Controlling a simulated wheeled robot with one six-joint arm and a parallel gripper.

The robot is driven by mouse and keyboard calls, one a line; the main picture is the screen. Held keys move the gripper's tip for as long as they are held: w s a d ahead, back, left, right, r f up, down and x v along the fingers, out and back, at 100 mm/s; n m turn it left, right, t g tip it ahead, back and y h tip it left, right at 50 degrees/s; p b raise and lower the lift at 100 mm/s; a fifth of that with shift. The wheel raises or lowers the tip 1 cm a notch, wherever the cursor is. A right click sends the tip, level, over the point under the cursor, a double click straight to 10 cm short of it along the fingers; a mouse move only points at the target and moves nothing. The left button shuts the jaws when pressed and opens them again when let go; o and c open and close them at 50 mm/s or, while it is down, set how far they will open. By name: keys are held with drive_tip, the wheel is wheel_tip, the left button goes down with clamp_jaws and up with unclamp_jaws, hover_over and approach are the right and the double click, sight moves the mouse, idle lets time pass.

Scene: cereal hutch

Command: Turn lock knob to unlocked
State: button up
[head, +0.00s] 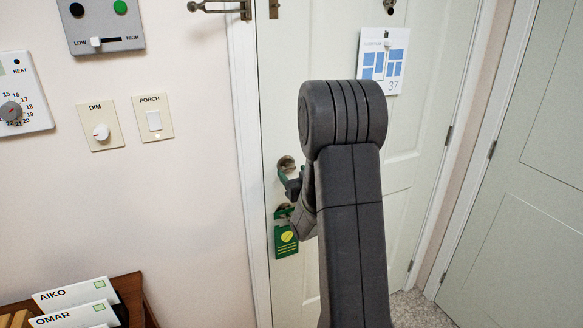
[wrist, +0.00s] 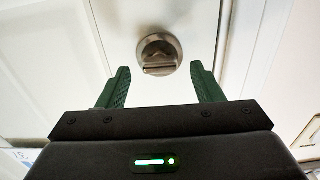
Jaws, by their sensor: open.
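The lock knob (wrist: 159,52) is a round brushed-metal plate with a thumb-turn bar, on the pale door (head: 310,60). In the wrist view the bar lies about level across the picture. The knob also shows in the head view (head: 286,162), partly covered by my gripper. My gripper (wrist: 160,68) is open and empty. Its green fingers stand apart, one left and one right of the knob in the picture, with visible gaps to it. The fingertips sit just below the knob in the wrist view. Whether they reach its depth is hard to tell.
A green tag (head: 286,240) hangs on the door below the lock. A metal latch (head: 222,6) sits at the door's upper left edge. A calendar (head: 383,60) hangs on the door. Dim (head: 101,125) and porch (head: 153,117) switches are on the left wall.

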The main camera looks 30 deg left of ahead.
drive_tip(key=shift+x, duration=1.15)
drive_tip(key=c, duration=1)
